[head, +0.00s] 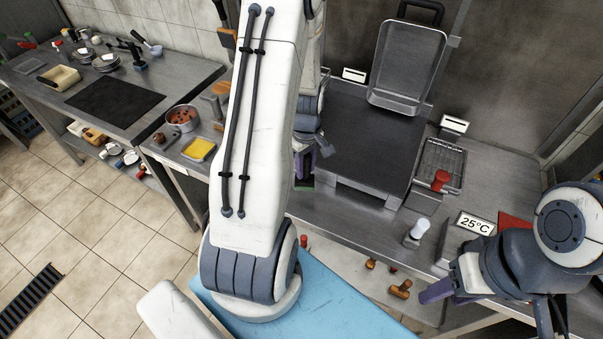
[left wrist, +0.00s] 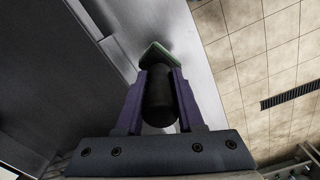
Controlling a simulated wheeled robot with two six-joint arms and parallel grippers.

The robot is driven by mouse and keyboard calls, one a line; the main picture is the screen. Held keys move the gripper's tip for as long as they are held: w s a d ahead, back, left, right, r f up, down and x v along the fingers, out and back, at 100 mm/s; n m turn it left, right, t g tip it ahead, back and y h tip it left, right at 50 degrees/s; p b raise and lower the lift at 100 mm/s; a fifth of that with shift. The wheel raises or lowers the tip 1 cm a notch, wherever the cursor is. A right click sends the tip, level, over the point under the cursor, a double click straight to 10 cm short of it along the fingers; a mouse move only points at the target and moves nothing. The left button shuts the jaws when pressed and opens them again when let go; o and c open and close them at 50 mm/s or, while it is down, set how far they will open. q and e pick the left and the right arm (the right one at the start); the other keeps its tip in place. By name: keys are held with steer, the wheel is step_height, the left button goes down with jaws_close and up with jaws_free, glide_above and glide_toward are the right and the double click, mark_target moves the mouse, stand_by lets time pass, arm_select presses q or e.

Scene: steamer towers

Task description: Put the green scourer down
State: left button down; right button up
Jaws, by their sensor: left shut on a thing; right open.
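The green scourer (left wrist: 158,52) has a dark handle and a pad with a green edge. In the left wrist view, its handle stands between the two purple fingers of my left gripper (left wrist: 160,92). My left gripper (head: 312,160) is shut on it, beside the dark plate on the steel counter. In the head view my arm hides most of it and only a dark green sliver (head: 305,183) shows low by the fingers. I cannot tell whether the pad touches the counter. My right gripper (head: 442,293) is open and empty near the counter's front edge at the lower right.
A dark plate (head: 365,135) covers the middle counter, with an upright steel tray (head: 407,62) behind it. A yellow-filled tray (head: 199,149) and a round pot (head: 182,117) stand to the left. A temperature sign (head: 474,224) and a white-topped shaker-like thing (head: 419,229) stand to the right.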

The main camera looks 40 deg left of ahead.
mark_target(307, 183)
arm_select(q)
steer(key=shift+s+a+f, duration=0.3)
steer(key=shift+a+f, duration=0.1)
steer(key=shift+a, duration=0.1)
step_height(307, 183, down, 3)
steer(key=shift+f+p, duration=0.1)
steer(key=shift+p, duration=0.55)
steer(key=shift+f, duration=0.35)
steer(key=shift+f, duration=0.1)
steer(key=c, duration=0.5)
jaws_free()
